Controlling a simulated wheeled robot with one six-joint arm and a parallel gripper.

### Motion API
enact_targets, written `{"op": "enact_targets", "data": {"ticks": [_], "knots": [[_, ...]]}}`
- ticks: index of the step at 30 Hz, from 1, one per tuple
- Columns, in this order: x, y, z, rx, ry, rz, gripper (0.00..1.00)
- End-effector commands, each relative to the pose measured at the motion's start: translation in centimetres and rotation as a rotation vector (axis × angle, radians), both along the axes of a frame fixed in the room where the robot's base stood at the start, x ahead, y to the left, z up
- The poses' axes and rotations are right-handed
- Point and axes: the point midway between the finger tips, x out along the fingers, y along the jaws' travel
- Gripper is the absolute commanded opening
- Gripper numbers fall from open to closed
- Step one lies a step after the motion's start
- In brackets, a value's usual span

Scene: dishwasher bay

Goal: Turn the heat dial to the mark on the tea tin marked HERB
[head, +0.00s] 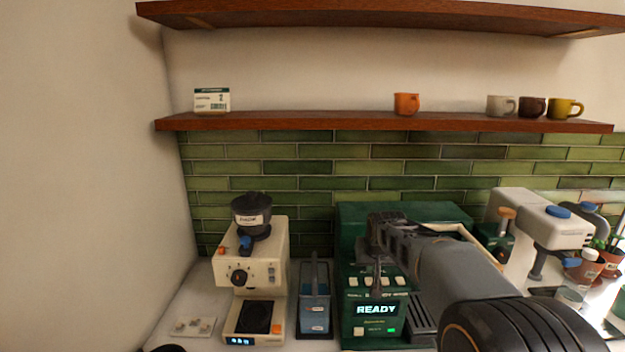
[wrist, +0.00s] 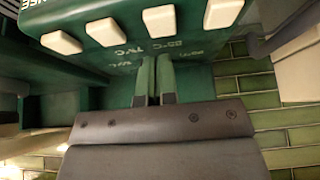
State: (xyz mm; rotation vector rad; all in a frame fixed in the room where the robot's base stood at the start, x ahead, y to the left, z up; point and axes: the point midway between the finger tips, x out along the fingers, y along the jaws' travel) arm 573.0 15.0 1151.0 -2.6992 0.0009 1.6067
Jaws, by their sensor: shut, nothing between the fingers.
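A green machine (head: 357,335) with a lit READY display stands on the counter. My gripper (head: 377,284) is in front of its upper panel, among a row of cream buttons. In the wrist view my gripper (wrist: 156,62) is shut and empty, with its fingertips close to the green panel (wrist: 115,65). White temperature markings, 85°C and 75°C, show on the panel just beyond the fingertips. I cannot tell whether the fingertips touch the panel. I cannot make out the heat dial; my arm covers part of the machine. No tin marked HERB is readable in either view.
A cream grinder (head: 278,252) and a blue container (head: 315,313) stand left of the green machine. A white machine (head: 530,215) and plant pots (head: 611,258) are at the right. A wooden shelf (head: 350,121) above holds a card (head: 212,100) and several mugs.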

Motion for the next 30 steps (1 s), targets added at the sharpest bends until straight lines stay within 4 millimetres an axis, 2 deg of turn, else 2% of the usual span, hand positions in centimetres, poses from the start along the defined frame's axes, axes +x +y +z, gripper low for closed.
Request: {"op": "enact_targets", "data": {"ticks": [12, 25, 28, 30], "knots": [[0.0, 0.1, 5.3, 0.0, -0.003, 0.001, 0.0], [-0.2, 0.0, 5.6, 0.0, -0.003, 0.001, 0.0], [-1.5, -0.1, 6.1, 0.0, -0.001, 0.0, 0.0], [-3.3, -0.2, 6.6, 0.001, 0.001, -0.002, 0.0]]}}
